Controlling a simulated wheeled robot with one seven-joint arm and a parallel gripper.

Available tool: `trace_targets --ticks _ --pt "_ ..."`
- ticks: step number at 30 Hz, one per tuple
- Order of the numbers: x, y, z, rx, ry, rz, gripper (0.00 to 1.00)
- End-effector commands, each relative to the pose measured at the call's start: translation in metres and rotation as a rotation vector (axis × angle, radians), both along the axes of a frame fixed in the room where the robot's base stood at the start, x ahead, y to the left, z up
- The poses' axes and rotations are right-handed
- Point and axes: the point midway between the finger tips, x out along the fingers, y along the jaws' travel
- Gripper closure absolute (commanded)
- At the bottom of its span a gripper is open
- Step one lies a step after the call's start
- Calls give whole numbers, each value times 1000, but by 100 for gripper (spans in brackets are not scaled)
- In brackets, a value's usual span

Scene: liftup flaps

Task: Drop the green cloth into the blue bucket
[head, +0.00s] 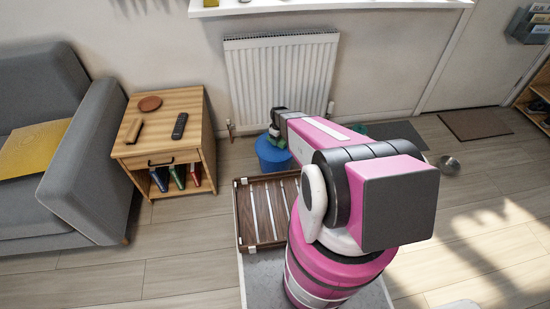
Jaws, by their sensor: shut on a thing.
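The blue bucket (271,157) stands on the floor in front of the radiator, partly hidden by my arm. My gripper (275,132) is at the far end of my arm, over the bucket's opening, small and seen from above. A bit of green cloth (280,143) shows at my gripper, which is shut on it. The cloth appears at the level of the bucket's rim; I cannot tell whether it hangs above the rim or reaches inside. My fingertips are too small to make out.
A wooden side table (165,135) with a remote stands left of the bucket, beside a grey sofa (85,190). A white radiator (281,72) is behind. A metal bowl (449,165) and a doormat (474,125) lie right. Open floor lies at right.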

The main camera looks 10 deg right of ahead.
Motion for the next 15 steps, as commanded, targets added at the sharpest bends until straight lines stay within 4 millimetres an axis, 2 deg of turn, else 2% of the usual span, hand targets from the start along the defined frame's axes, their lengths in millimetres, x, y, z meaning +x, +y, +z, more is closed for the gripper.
trace_targets --ticks 6,15 --pt "1 0 -19 0 0 0 54" --pt "0 0 -22 0 0 0 54"
